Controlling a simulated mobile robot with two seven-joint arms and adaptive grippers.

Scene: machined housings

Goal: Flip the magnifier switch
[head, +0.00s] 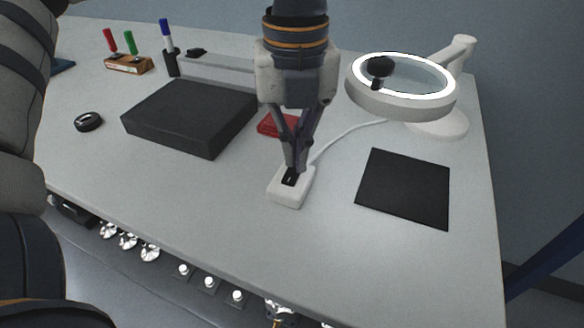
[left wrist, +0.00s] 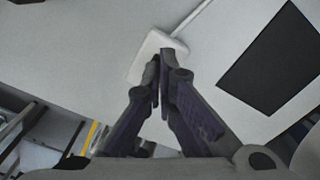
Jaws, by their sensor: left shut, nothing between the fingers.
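The magnifier switch is a white box (head: 290,194) with a dark rocker, lying on the table, with a white cable running to the ring magnifier (head: 403,85). The magnifier's ring is lit white. My left gripper (head: 293,172) points down at the switch, its fingertips at the dark rocker; whether they touch it I cannot tell. The fingers hide part of the rocker. My right gripper is not in view.
A black mat (head: 404,188) lies right of the switch. A dark grey block (head: 190,115) stands to the left, and a red object (head: 277,125) lies behind my gripper. A marker holder (head: 128,64) and a black puck (head: 88,121) are farther left. The front table strip is clear.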

